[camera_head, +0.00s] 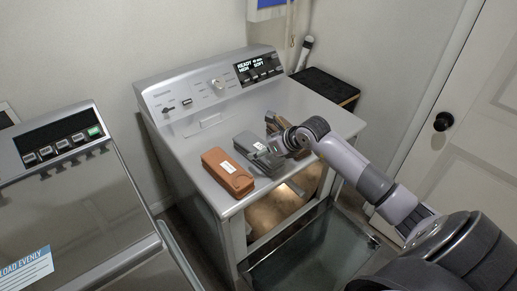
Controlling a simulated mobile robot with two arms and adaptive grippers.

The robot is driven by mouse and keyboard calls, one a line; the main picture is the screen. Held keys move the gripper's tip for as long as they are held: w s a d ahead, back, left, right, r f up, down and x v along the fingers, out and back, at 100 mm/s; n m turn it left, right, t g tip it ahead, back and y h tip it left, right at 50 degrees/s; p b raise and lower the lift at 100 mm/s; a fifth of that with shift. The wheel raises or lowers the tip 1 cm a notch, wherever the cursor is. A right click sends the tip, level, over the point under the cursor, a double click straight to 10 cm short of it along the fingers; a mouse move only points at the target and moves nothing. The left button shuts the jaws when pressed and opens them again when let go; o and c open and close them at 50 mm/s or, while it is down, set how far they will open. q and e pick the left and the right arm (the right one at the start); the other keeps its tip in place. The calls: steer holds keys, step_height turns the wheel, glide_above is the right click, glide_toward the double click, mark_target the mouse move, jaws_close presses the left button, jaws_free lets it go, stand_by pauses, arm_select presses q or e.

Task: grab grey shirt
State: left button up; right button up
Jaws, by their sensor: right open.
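The grey shirt (246,142) looks like a small folded grey block with a white label. It lies on the silver top of the front machine (200,150), between two brown items. My right gripper (267,153) is open at the right side of the grey shirt, low over the machine top. Its fingers cover part of the shirt's right end, and I cannot tell whether they touch it. My left gripper is not in view.
A brown folded item (227,173) with a label lies at the left front edge. Another brown item (273,120) is partly hidden behind my right gripper. The machine's glass front door (315,255) hangs open below. A second machine (85,215) stands at left.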

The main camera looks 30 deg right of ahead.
mark_target(261, 147)
steer(key=shift+d+p+x, duration=0.2)
steer(key=shift+p+x, duration=0.25)
steer(key=shift+x, duration=1.3)
steer(key=shift+w, duration=0.15)
steer(key=shift+r, duration=0.1)
steer(key=c, duration=1.4)
